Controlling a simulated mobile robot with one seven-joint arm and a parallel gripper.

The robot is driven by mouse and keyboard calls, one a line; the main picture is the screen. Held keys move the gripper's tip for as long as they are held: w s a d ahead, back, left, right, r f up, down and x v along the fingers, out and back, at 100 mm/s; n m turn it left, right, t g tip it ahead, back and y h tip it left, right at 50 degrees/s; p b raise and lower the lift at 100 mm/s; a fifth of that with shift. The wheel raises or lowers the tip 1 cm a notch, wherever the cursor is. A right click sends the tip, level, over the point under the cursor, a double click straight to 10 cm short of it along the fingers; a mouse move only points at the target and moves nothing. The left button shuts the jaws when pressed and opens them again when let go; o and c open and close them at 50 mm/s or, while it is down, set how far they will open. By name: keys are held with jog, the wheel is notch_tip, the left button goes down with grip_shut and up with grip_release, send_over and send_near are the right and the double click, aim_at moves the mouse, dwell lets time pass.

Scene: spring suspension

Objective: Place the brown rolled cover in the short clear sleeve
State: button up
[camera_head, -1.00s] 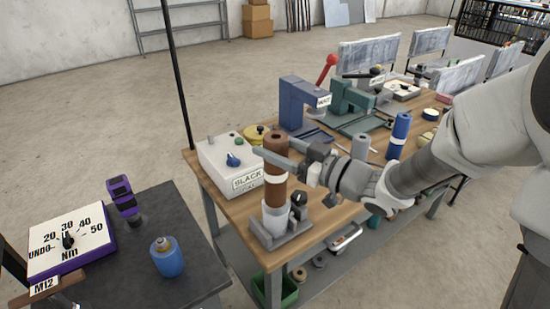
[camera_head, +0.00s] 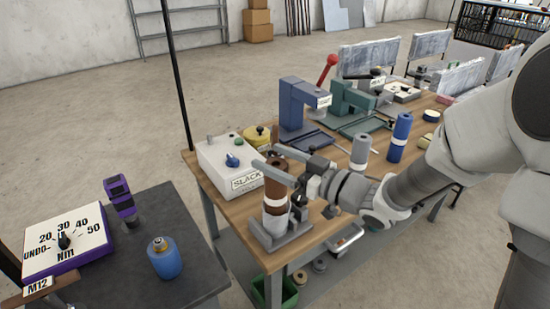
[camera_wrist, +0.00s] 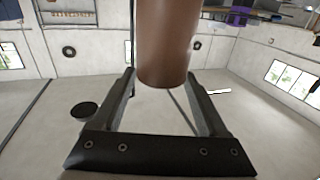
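The brown rolled cover (camera_head: 275,187) stands upright in the short clear sleeve (camera_head: 274,224); brown shows through the sleeve below the cover's white band. The sleeve sits on a grey metal stand (camera_head: 290,238) near the bench's front corner. My gripper (camera_head: 272,163) is around the upper part of the cover, with one finger on each side and the cover's top just above them. In the wrist view the cover (camera_wrist: 167,45) shows between and past the fingers (camera_wrist: 161,72). The fingers look open; finger contact is hard to see.
The white SLACK box (camera_head: 228,165) is left of the cover. A grey roll (camera_head: 360,152) and a blue roll (camera_head: 400,137) stand to the right. Blue (camera_head: 295,105) and green (camera_head: 345,100) presses stand behind. A dark side bench (camera_head: 195,263) holds a blue canister (camera_head: 164,258).

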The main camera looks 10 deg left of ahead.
jog(key=shift+o, duration=0.9)
